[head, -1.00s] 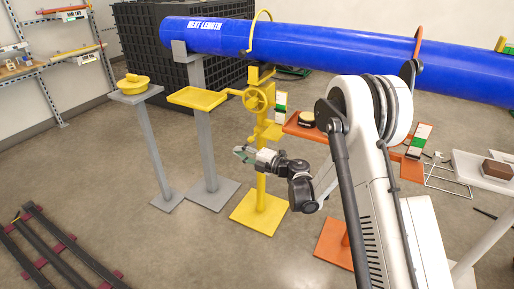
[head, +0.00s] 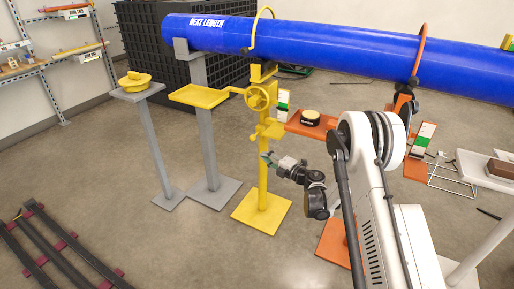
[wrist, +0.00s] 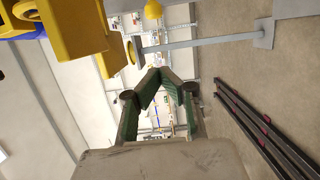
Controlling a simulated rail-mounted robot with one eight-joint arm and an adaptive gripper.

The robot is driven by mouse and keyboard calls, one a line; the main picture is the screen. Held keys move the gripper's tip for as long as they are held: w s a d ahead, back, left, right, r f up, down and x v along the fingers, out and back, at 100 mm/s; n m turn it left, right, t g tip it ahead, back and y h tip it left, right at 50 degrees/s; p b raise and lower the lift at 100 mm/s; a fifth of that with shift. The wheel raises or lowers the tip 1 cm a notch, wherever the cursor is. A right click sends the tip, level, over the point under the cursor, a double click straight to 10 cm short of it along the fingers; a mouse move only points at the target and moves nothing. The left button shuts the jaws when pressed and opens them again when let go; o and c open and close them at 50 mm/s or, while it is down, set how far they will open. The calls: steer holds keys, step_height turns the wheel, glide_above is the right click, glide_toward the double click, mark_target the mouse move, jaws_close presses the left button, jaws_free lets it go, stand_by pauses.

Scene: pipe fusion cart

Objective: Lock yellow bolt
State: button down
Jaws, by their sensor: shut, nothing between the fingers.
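The yellow stand (head: 263,180) carries a yellow handwheel (head: 259,96) and a lower yellow fitting (head: 269,131) on its post. Which of these parts is the yellow bolt I cannot tell. My gripper (head: 267,158) is just below the lower fitting, in front of the post as seen in the head view. In the wrist view, its green-lined fingers (wrist: 161,73) come together at the tips with nothing held. Large yellow blocks (wrist: 75,27) of the stand fill the upper left of the wrist view, beside the fingers and apart from them.
A blue pipe (head: 330,45) runs across above the stand. A grey post with a yellow tray (head: 200,95) and a smaller grey stand with a yellow piece (head: 135,80) stand left. An orange tray (head: 325,124) with a black-and-yellow puck is right. Dark rails (head: 55,250) lie on the floor.

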mark_target(254, 137)
steer(key=w+a+b, duration=0.4)
steer(key=w+a, duration=0.1)
steer(key=w, duration=0.4)
steer(key=shift+w+a, duration=0.35)
steer(key=shift+w, duration=0.05)
steer(key=w, duration=0.1)
steer(key=w+d, duration=0.1)
steer(key=w, duration=0.1)
steer(key=shift+d, duration=0.15)
steer(key=shift+s, duration=0.15)
